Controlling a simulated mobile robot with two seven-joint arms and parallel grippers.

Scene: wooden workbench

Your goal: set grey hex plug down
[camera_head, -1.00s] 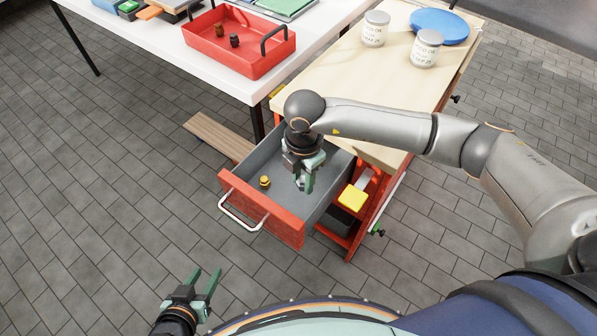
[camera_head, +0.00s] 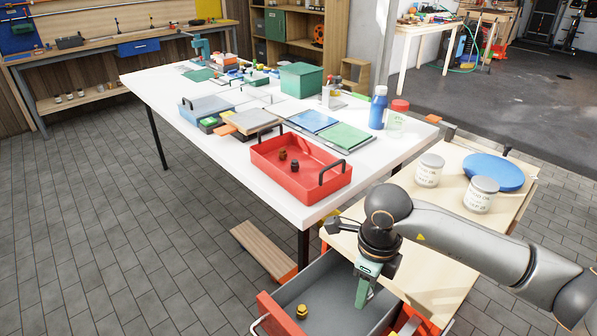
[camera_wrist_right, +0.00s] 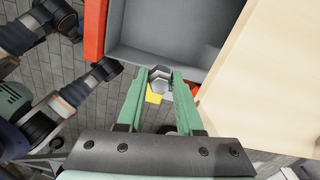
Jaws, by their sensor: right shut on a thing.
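The grey hex plug (camera_wrist_right: 160,77) shows in the right wrist view between the green fingertips. My right gripper (camera_wrist_right: 160,82) is shut on it. In the head view my right gripper (camera_head: 364,290) points down over the open grey drawer (camera_head: 318,273), and the plug cannot be made out there. The drawer also shows in the right wrist view (camera_wrist_right: 170,25), beyond the fingertips. A yellow-brass plug (camera_head: 301,312) stands on the drawer floor, left of the gripper. My left gripper cannot be made out.
A red tray (camera_head: 262,157) holding two small dark plugs stands on the white table (camera_head: 235,180). The wooden bench top (camera_head: 440,275) carries two labelled jars (camera_head: 429,170) and a blue disc (camera_head: 493,172). A yellow item (camera_wrist_right: 153,97) shows below the fingertips in the right wrist view.

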